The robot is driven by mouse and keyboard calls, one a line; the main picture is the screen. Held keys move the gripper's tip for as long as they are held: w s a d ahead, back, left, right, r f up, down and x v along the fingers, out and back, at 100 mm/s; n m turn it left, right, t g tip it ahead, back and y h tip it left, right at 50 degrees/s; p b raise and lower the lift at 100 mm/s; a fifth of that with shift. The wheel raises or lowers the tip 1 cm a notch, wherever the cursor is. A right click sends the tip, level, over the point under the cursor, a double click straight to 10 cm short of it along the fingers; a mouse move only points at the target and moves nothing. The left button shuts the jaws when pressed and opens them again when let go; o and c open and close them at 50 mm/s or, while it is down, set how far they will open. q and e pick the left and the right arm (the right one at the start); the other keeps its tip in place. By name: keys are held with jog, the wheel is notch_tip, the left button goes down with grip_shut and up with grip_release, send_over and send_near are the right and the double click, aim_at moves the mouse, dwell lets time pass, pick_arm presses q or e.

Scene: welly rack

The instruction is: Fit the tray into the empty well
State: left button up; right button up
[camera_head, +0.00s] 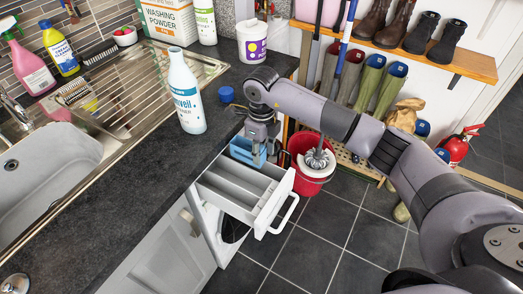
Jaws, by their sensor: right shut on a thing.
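The blue tray (243,151) is at the far end of the open drawer, close to the counter's front edge. My right gripper (260,147) points down and is shut on the tray. The white drawer (272,205) is pulled out under the counter, with long grey wells (228,187) split by dividers. The near wells look empty. The tray is over or at the far wells; I cannot tell whether it touches the drawer floor. The gripper partly hides the tray. My left gripper is not in view.
A white bottle (186,95), a blue cap (226,94) and a white tub (251,42) stand on the dark counter (150,180). A red bucket (315,172) with a mop stands on the floor just right of the drawer. Wellies (366,83) stand behind.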

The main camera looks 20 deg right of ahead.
aim_at(262, 160)
dwell(0.9)
jog(key=shift+f+b, duration=1.95)
jog(key=shift+f, duration=0.25)
jog(key=o, duration=1.1)
jog(key=shift+r, duration=0.1)
notch_tip(262, 160, up, 12)
jog(key=shift+f, duration=0.1)
